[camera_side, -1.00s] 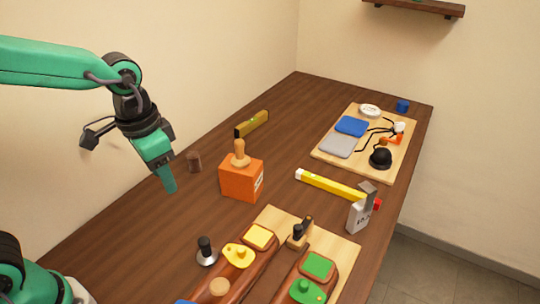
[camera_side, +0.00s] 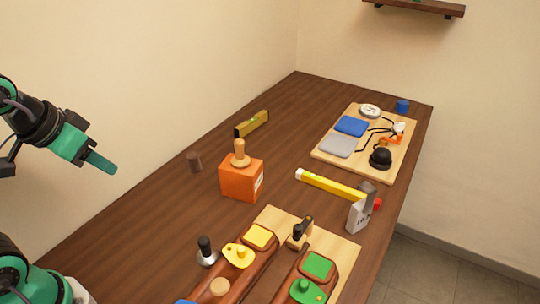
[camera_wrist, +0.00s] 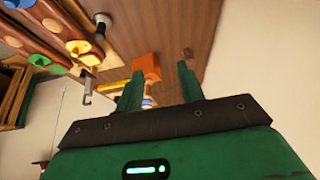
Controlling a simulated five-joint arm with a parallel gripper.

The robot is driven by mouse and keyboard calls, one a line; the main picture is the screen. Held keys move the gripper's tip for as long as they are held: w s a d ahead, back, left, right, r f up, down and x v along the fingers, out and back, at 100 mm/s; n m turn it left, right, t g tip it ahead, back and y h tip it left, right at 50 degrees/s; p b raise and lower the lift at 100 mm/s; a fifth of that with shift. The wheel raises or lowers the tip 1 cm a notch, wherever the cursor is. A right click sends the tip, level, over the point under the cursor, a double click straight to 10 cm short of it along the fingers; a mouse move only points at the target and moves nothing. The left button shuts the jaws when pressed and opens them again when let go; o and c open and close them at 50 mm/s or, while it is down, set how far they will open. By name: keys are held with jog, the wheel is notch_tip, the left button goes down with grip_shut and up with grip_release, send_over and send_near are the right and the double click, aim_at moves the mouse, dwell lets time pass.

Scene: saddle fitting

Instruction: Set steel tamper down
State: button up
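The steel tamper (camera_side: 206,252), with a black handle and a shiny metal base, stands on the brown table (camera_side: 150,222) at the front, just left of the yellow-topped wooden block. It also shows in the wrist view near the top left (camera_wrist: 101,24). My gripper (camera_side: 104,164) is well up and to the left of the tamper, above the table's left side, not touching it. In the wrist view its two green fingers (camera_wrist: 160,72) stand apart with nothing held between them.
Wooden blocks with coloured pieces fill the front; a board with parts (camera_side: 330,163) lies at the back.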

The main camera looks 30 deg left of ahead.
dwell(0.4)
jog(key=n+g+y, duration=0.1)
jog(key=g, duration=0.6)
send_over(205, 239)
jog(key=w, duration=0.1)
notch_tip(205, 239, down, 14)
jog(key=shift+s+f, duration=0.2)
jog(key=shift+f, duration=1.1)
jog(key=shift+s+f, duration=0.25)
jog(key=shift+f, duration=1)
jog(key=shift+s+f, duration=0.2)
jog(key=shift+f, duration=1.1)
grip_shut()
